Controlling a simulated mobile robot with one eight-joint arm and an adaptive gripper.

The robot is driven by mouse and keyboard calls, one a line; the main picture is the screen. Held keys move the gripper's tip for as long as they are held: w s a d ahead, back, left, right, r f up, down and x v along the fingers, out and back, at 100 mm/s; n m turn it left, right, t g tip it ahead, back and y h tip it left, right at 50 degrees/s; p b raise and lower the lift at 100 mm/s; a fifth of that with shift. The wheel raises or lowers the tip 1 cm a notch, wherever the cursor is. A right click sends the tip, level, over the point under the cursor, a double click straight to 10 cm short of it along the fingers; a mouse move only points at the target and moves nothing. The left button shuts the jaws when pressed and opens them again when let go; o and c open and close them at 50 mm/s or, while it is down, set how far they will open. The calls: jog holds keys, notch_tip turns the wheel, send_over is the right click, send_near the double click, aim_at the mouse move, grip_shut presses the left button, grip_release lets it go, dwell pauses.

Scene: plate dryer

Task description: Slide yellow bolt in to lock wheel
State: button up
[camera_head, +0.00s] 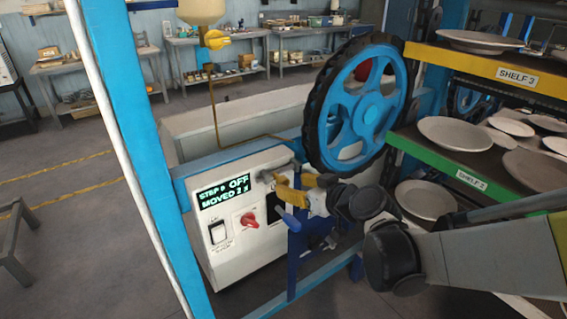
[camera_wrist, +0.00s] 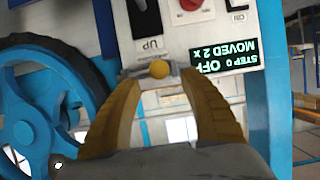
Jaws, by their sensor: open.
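The blue wheel with a black tyre (camera_head: 368,112) stands at the right end of the white control box; part of it shows at the left of the wrist view (camera_wrist: 30,125). The yellow bolt knob (camera_wrist: 159,69) sits on a grey bracket (camera_wrist: 136,73) at the edge of the control box. My gripper (camera_wrist: 160,82) has its two yellow fingers spread on either side of the knob, with visible gaps. In the head view my gripper (camera_head: 283,187) is in front of the box's top right, and the bolt cannot be told from the fingers there.
The control box (camera_head: 230,262) carries a display (camera_head: 223,193) reading STEP 0 OFF, MOVED 2 X, and a red knob (camera_head: 250,219). Shelves of plates (camera_head: 480,142) stand close on the right. A blue post (camera_head: 148,150) rises at left. A yellow valve handle (camera_head: 216,40) hangs above.

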aim_at(287, 182)
jog(key=b+x, duration=0.1)
jog(key=x, duration=0.4)
jog(key=shift+w+a+f, duration=0.1)
jog(key=shift+w, duration=0.15)
grip_shut()
